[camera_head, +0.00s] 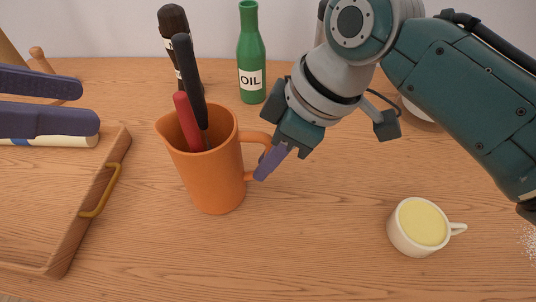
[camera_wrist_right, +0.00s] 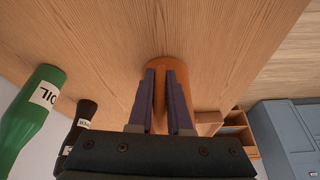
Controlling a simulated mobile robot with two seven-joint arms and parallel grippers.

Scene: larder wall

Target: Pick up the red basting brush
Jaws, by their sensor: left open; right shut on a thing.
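An orange jug (camera_head: 207,172) holds a red handle (camera_head: 187,122), seemingly the red basting brush, and a black-handled utensil (camera_head: 189,75). The lower ends of both are hidden inside the jug. My right gripper (camera_head: 264,168) is shut on the jug's handle at the right side. In the right wrist view the jug (camera_wrist_right: 180,72) shows just beyond the purple fingers (camera_wrist_right: 164,98). My left gripper (camera_head: 93,104) is at the left edge, open, its fingers apart and pointing right, to the left of the jug.
A wooden tray (camera_head: 95,205) with a brass handle lies at the left. A cup of yellow liquid (camera_head: 420,226) stands at the front right. The table in front of the jug is clear.

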